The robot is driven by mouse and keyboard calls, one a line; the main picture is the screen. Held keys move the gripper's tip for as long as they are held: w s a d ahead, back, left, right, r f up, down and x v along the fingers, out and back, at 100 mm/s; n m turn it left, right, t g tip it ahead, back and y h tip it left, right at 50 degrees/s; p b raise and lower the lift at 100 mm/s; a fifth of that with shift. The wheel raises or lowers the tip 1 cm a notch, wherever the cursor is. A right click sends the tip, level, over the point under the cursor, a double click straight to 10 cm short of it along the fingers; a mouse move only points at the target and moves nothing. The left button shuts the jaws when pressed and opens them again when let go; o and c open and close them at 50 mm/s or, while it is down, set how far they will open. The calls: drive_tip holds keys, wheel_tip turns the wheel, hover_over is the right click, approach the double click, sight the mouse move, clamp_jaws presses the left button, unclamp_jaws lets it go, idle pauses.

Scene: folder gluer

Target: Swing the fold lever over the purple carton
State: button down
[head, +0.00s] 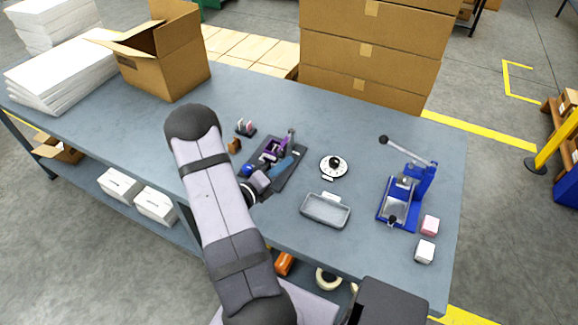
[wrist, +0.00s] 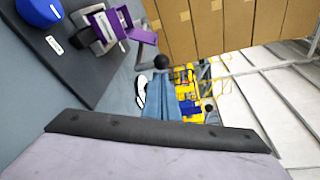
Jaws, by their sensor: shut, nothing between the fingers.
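The purple carton (head: 271,151) sits in a small fixture on a dark board (head: 297,168). It also shows at the upper left in the wrist view (wrist: 111,22), with a purple flap standing out to its right. Grey metal parts and a dark rounded part lie against its left side there. I cannot tell surely which of these is the fold lever. My gripper (head: 284,165) has blue fingers, shut and empty, over the board just in front of the carton. In the wrist view the fingers (wrist: 165,108) point away to the right of the carton, apart from it.
A blue pot (head: 248,169) stands on the board's left. To the right are a white dial (head: 333,166), a grey tray (head: 325,210) and a blue press (head: 418,190) with a raised lever. A cardboard box (head: 165,65) stands far left. The table's back middle is clear.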

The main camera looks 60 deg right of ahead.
drive_tip(key=shift+w+r, duration=0.15)
drive_tip(key=shift+w, duration=0.15)
drive_tip(key=shift+w+a, duration=0.1)
drive_tip(key=shift+w, duration=0.1)
idle(0.4)
drive_tip(key=shift+w+a+m+g+y+b, duration=0.15)
drive_tip(key=shift+w+m+g+y+b, duration=0.1)
drive_tip(key=shift+w+m+g, duration=0.3)
drive_tip(key=shift+w+a+m+g+y+b, duration=0.15)
drive_tip(key=shift+w+m+g+b, duration=0.15)
drive_tip(key=shift+w+g, duration=0.4)
drive_tip(key=w+m+g+y+b, duration=0.1)
drive_tip(key=w+m+g+b, duration=0.1)
drive_tip(key=w, duration=0.6)
drive_tip(key=shift+d+g+y+b, duration=0.45)
drive_tip(key=shift+g+b, duration=0.1)
drive_tip(key=shift+b, duration=0.35)
drive_tip(key=shift+w+m, duration=0.15)
drive_tip(key=shift+m, duration=0.1)
